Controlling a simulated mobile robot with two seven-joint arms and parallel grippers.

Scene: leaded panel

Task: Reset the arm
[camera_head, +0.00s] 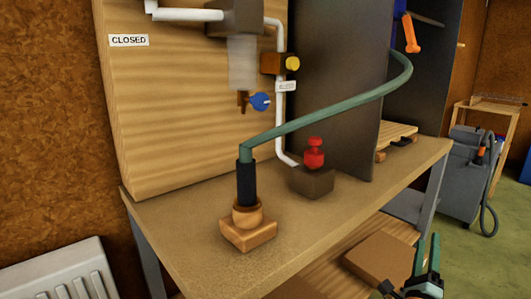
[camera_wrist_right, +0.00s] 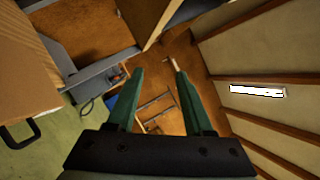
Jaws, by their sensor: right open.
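My right gripper (camera_head: 426,272) shows at the bottom right of the head view, in front of the workbench and low beside its lower shelf. In the right wrist view its two green fingers (camera_wrist_right: 160,75) are spread apart with nothing between them. It touches nothing that I can see. My left gripper is in neither view.
The workbench (camera_head: 165,228) carries a dark-handled tool (camera_head: 246,185) upright in a wooden holder (camera_head: 248,235), with a green hose (camera_head: 330,114) arching right. A red knob (camera_head: 314,152) tops a dark block (camera_head: 311,181). A radiator (camera_head: 60,275) stands lower left. Green floor (camera_head: 475,260) is open at right.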

